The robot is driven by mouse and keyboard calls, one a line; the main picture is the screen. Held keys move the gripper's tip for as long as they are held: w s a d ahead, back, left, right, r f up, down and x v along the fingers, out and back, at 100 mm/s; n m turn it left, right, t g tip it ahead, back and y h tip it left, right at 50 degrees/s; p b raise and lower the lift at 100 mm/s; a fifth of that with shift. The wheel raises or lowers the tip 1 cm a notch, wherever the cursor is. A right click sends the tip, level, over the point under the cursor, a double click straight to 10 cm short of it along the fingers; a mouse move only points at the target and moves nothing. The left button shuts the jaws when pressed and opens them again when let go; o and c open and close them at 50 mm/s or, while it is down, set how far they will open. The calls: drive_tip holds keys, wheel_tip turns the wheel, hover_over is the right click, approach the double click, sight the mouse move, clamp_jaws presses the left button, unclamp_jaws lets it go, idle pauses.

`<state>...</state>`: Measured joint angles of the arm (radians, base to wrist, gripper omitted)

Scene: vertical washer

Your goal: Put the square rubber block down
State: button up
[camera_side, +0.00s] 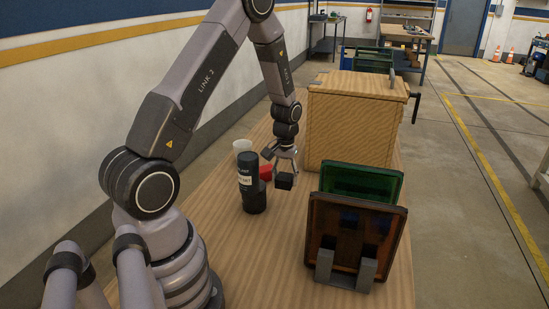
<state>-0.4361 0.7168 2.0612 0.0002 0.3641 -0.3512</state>
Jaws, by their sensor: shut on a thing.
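My gripper (284,170) hangs pointing down over the middle of the wooden table. It is shut on a small dark square block (284,181), which shows just below its fingers. The block looks held above the table top, to the right of a black bottle. The height of the gap under the block is hard to judge from this view.
The black labelled bottle (250,184) stands close to the left of the block. A red object (266,172) and a white cup (242,147) are behind it. A wooden box (352,128) stands behind right. Green (360,182) and amber (356,236) panels stand right. The table (255,260) is clear in front.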

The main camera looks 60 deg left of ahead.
drive_tip(key=w+a+f, duration=0.3)
drive_tip(key=w+f, duration=0.1)
drive_tip(key=w, duration=0.2)
hover_over(304, 200)
wheel_tip(304, 200, down, 4)
drive_tip(key=shift+s+f, duration=0.15)
drive_tip(key=shift+f, duration=1.7)
drive_tip(key=shift+f, duration=0.1)
drive_tip(key=o, duration=1.2)
drive_tip(key=shift+c, duration=0.2)
